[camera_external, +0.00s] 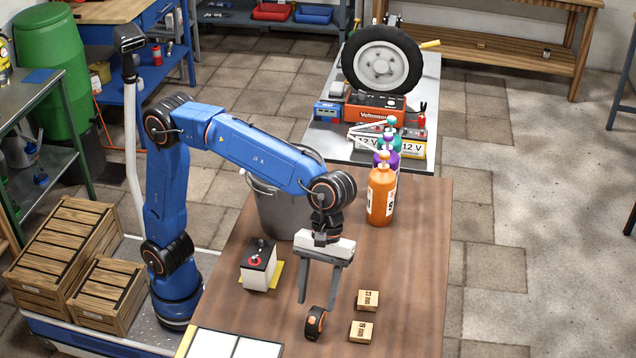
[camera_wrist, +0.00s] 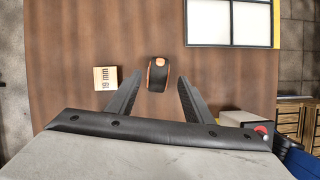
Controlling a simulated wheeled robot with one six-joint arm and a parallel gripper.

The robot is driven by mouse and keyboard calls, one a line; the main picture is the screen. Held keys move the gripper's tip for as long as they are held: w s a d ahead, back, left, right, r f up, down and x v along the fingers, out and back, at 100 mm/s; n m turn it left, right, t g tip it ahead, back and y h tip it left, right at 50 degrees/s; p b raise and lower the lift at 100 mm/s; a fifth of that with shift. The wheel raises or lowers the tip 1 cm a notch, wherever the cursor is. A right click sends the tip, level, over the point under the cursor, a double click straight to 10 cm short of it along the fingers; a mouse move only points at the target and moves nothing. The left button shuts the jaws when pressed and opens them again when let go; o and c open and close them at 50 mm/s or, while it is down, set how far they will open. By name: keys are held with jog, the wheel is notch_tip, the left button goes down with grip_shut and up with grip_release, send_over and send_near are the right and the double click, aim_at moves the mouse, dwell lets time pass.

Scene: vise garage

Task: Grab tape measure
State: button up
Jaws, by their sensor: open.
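The tape measure (camera_external: 315,322) is black with orange trim and stands on the brown wooden table near its front edge. In the wrist view the tape measure (camera_wrist: 158,74) lies between and just beyond the fingertips. My gripper (camera_external: 318,308) is open and empty, pointing down above the table behind the tape measure. In the wrist view both dark fingers of my gripper (camera_wrist: 158,82) are spread wider than the tape measure. I cannot tell the exact height of the fingertips above the table.
Two small wooden blocks (camera_external: 368,299) (camera_external: 361,331) sit right of the tape measure. A white box with a red knob (camera_external: 259,266) stands left. A metal bucket (camera_external: 283,213) and orange bottle (camera_external: 381,196) stand behind. A white panel (camera_external: 230,345) lies at the front left.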

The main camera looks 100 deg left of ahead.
aim_at(316, 310)
jog(key=shift+x, duration=3)
jog(key=shift+w+a, duration=0.1)
jog(key=shift+w, duration=0.05)
jog(key=shift+c, duration=0.6)
grip_shut()
